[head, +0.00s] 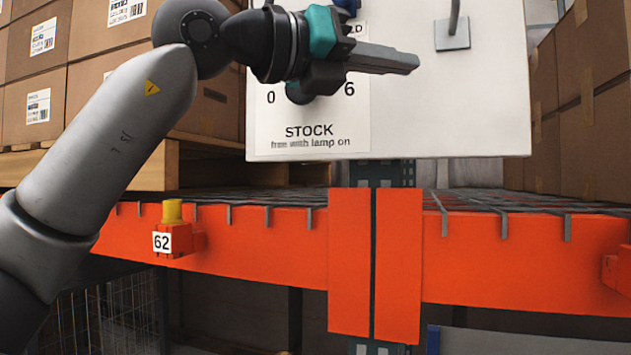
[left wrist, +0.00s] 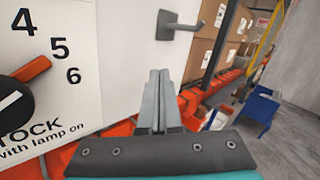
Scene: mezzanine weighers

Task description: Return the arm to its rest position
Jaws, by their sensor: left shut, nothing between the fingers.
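My left gripper (head: 385,60) is in front of the white panel (head: 470,115) in the head view, its fingers pointing right. In the left wrist view its fingers (left wrist: 157,95) are together with nothing between them. They look clear of the panel, though the exact gap is hard to judge. My left arm comes in from the left and covers part of the panel's label, which reads "STOCK". In the left wrist view a black dial with a red pointer (left wrist: 30,78) sits by the numbers 4, 5 and 6. My right gripper is in neither view.
An orange rack beam (head: 260,250) crosses below the panel, with a yellow-topped box marked 62 (head: 174,238) on it. Cardboard boxes (head: 105,85) stand behind my left arm and more (head: 585,100) at right. A metal lever (left wrist: 183,28) sticks out from the panel.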

